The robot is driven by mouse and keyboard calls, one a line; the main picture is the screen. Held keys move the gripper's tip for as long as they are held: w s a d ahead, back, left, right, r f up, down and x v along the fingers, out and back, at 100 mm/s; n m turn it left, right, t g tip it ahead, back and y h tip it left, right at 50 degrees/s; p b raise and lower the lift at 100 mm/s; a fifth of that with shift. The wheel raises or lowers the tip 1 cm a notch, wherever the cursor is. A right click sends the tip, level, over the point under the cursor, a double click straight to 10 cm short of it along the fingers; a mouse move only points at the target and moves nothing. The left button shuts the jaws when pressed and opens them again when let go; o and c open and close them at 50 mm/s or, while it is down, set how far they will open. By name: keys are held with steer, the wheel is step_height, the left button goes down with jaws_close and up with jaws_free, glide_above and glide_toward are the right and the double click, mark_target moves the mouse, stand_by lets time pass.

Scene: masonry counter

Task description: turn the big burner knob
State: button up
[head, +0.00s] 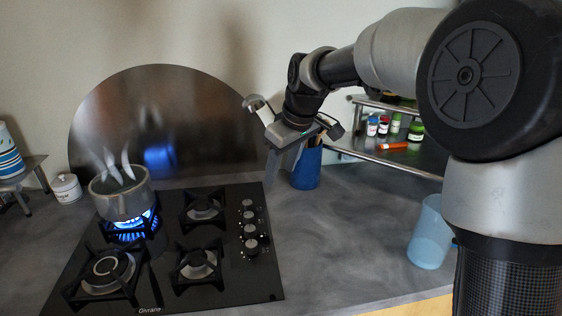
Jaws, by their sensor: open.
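The black gas hob (215,285) lies on the grey counter with several round knobs in a column along its right side. The nearest knob (251,246) looks the largest; a smaller-looking knob (250,230) sits just behind it. I cannot read any markings tying a knob to a burner. The big burner (107,268) is at the front left, with no flame visible. My gripper (281,172) is open and empty, pointing down above and behind the knobs, to their right. It appears apart from them.
A steaming pot (122,203) stands over a blue flame at the back left. A blue cup (306,170) with utensils stands behind my gripper. A metal shelf (395,158) holds jars; a translucent blue tumbler (430,235) stands right.

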steer(key=n+y, duration=0.1)
steer(key=n, duration=0.1)
glide_toward(249, 214)
steer(key=shift+m+g, duration=0.3)
steer(key=b+x, duration=0.1)
steer(key=x, duration=0.7)
steer(key=shift+w+f, duration=0.1)
steer(key=shift+w, duration=0.1)
